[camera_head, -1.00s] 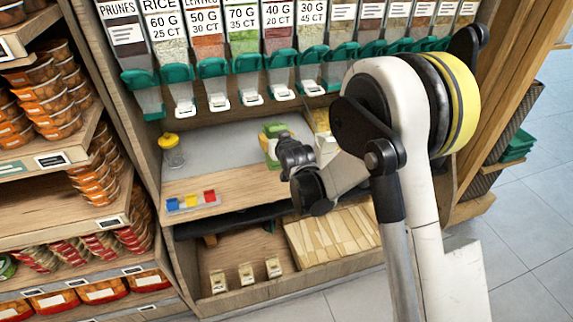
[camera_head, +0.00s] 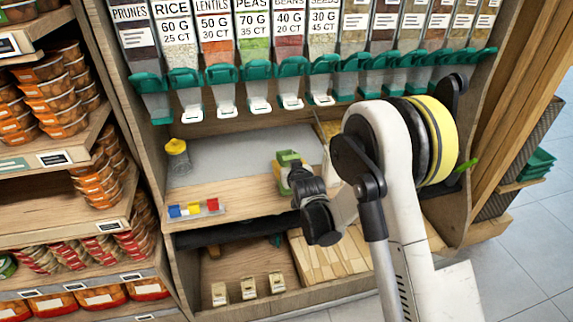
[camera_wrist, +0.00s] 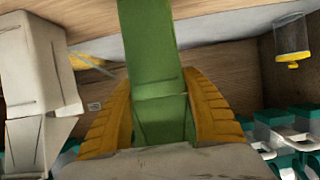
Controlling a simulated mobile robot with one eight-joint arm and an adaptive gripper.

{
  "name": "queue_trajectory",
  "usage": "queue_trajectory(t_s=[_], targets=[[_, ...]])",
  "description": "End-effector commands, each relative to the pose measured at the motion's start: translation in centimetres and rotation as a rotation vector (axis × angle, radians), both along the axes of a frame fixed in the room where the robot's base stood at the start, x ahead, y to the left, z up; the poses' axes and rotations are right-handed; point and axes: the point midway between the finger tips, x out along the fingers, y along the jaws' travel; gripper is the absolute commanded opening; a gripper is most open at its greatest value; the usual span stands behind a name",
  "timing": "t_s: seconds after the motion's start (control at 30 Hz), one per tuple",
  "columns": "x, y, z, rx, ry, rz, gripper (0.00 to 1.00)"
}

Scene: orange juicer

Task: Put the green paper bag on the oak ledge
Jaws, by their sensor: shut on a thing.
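The green paper bag (camera_wrist: 155,70) stands between the two yellow fingers of my gripper (camera_wrist: 162,110) in the wrist view, which is upside down. The fingers close on its sides. In the head view the bag (camera_head: 288,158) shows as a small green shape at the end of my arm, over the back part of the oak ledge (camera_head: 238,200). My arm hides part of it. The oak ledge is the bare wooden strip in front of a grey surface. I cannot tell whether the bag touches the ledge.
A yellow-lidded jar (camera_head: 177,158) stands on the grey surface (camera_head: 225,157). A tray of coloured blocks (camera_head: 193,209) lies on the ledge's left part. Dispensers with green spouts (camera_head: 250,75) hang above. A whitish block (camera_wrist: 40,85) is beside the bag in the wrist view.

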Motion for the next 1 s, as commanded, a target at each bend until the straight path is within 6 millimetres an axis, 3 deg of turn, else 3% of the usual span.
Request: queue_trajectory(t_s=[0.07,0.1,0.17,0.57,1.0], targets=[[0.0,0.0,-0.2,0.0,0.0,0.0,0.1],[0.0,0.0,-0.3,0.0,0.0,0.0,0.57],[0.0,0.0,-0.2,0.0,0.0,0.0,0.72],[-0.4,-0.1,0.3,0.0,0.0,0.0,0.72],[-8.7,-2.5,3.9,0.0,0.0,0.0,0.72]])
